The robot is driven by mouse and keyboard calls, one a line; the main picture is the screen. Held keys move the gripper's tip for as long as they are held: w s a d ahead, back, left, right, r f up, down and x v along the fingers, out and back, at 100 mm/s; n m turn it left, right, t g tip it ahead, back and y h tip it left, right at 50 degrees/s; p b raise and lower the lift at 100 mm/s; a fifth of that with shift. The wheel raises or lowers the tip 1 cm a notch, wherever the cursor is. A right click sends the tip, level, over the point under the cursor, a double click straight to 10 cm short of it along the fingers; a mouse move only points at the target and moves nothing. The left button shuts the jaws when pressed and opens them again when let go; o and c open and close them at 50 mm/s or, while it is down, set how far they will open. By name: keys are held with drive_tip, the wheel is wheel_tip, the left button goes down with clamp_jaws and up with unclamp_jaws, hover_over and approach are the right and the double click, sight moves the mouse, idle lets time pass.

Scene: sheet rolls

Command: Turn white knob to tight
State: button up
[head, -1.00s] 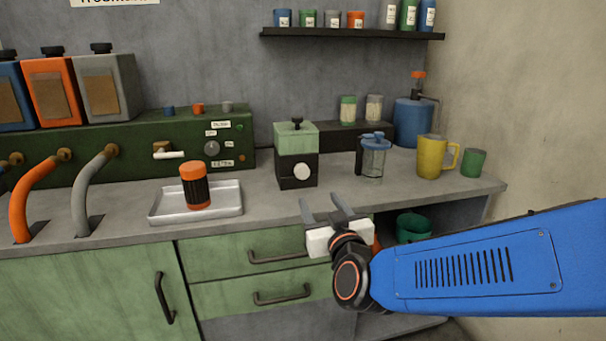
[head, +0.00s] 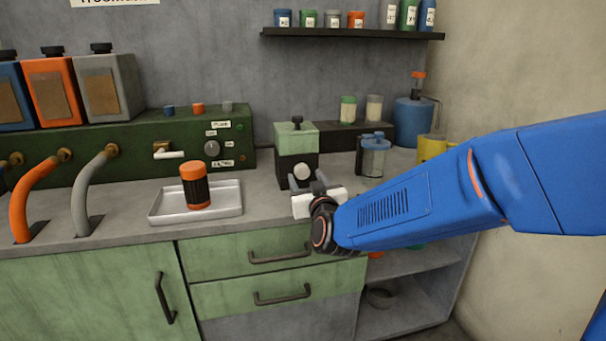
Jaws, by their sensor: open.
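The round white knob (head: 301,171) sits on the front of a small black box machine with a pale green top (head: 297,138) on the counter. My gripper (head: 306,184) is open, its two dark fingers pointing toward the machine just below and in front of the knob. One finger is to the left of the knob and the other to the right in the picture. I cannot tell whether either finger touches the knob. The gripper's white body and my blue arm cover the counter edge at the right.
A metal tray (head: 222,208) with an orange-and-black jar (head: 196,186) stands to the left. A glass jar with a blue lid (head: 373,158) stands close on the right, near my arm. A green control panel (head: 90,160) with a grey dial (head: 212,147) is behind the tray.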

sight(303, 173)
drive_tip(key=shift+x, duration=2.05)
drive_tip(key=c, duration=1.1)
